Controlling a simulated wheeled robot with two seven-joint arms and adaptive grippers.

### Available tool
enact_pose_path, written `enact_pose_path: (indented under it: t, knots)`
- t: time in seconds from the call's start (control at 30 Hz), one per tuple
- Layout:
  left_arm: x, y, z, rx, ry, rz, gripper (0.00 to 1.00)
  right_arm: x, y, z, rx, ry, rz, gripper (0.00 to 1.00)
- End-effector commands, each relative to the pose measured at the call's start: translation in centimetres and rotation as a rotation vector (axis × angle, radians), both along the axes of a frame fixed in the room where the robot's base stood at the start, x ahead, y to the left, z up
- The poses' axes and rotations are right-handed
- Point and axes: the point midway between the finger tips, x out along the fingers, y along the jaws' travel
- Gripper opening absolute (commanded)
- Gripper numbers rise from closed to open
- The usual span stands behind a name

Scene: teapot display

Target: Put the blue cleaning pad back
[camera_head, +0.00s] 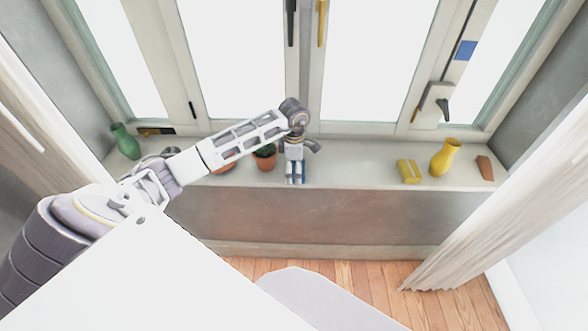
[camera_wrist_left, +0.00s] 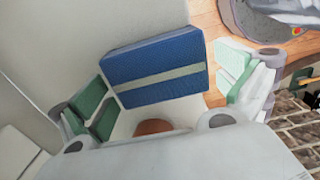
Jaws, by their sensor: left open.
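The blue cleaning pad (camera_wrist_left: 155,70), a blue block with a pale stripe, fills the middle of the left wrist view. My left gripper (camera_wrist_left: 165,90) is open, with one green-padded finger on each side of the pad; I cannot tell whether either touches it. In the head view my left gripper (camera_head: 295,179) points down over the window sill (camera_head: 345,173), with blue of the pad (camera_head: 301,172) showing at its fingers. The gripper hides much of the pad there. My right gripper is not in view.
A plant pot (camera_head: 265,160) stands just left of my gripper. A green vase (camera_head: 125,142) is at the sill's left end. A yellow pad (camera_head: 408,171), a yellow vase (camera_head: 445,157) and a brown piece (camera_head: 485,168) are at the right. The sill between is clear.

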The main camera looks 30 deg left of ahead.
Motion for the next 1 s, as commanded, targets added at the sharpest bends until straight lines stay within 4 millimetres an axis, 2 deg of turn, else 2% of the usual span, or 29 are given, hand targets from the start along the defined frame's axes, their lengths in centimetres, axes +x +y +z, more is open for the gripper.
enact_pose_path:
  t: [0.23,0.37,1.0]
  knots:
    - [0.0,0.0,0.3,0.000,0.000,0.000,1.00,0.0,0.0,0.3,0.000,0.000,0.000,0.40]
    - [0.0,0.1,1.3,0.001,-0.002,-0.001,1.00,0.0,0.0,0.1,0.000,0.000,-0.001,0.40]
    - [0.1,0.0,9.6,0.001,-0.003,0.000,1.00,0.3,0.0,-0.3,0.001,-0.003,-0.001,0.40]
